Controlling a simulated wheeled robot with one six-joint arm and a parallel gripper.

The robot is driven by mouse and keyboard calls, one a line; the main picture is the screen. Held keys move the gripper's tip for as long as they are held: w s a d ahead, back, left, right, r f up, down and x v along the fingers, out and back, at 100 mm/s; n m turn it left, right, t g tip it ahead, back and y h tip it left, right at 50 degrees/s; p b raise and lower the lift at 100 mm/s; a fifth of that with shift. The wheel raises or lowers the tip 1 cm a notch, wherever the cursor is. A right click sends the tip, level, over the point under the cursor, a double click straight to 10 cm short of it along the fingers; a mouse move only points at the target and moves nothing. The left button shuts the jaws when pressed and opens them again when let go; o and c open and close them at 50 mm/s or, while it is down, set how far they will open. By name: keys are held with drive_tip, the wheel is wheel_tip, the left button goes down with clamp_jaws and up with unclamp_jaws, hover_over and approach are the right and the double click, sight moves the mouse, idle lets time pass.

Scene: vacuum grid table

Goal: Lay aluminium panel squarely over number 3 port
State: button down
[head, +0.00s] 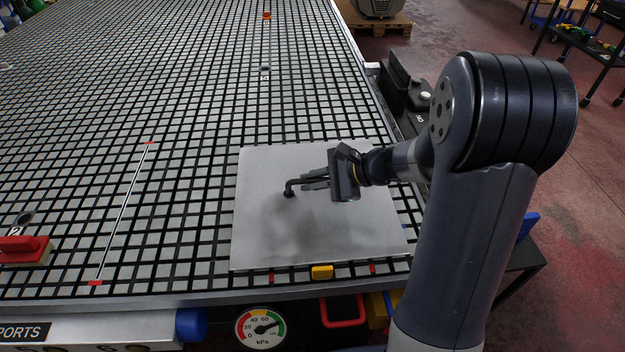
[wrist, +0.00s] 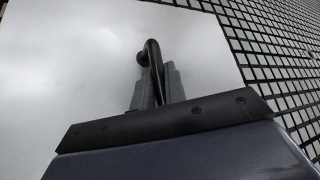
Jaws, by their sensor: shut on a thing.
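The aluminium panel (head: 262,225) is a pale square sheet at the front right of the grid table in the head view. It also fills much of the wrist view (wrist: 60,70). A black bent handle (head: 291,187) stands up from the panel, and shows in the wrist view (wrist: 152,55). My gripper (head: 310,184) is shut on this handle, above the panel. I cannot tell whether the panel rests flat on the grid or hangs just over it. The number 3 port is not visible; I cannot tell whether it lies under the panel.
The black-and-grey grid table (head: 190,110) is mostly clear behind and left. A red block (head: 25,248) sits at the left edge. A yellow block (head: 322,272) and red marks lie at the panel's front edge. A pressure gauge (head: 262,327) is on the table front. A black fixture (head: 405,90) stands along the right edge.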

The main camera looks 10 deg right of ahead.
drive_tip(key=shift+f+b, duration=0.7)
drive_tip(key=c, duration=1.4)
unclamp_jaws()
drive_tip(key=shift+o, duration=0.2)
drive_tip(key=v, duration=1.1)
drive_tip(key=shift+w+a+f, duration=0.1)
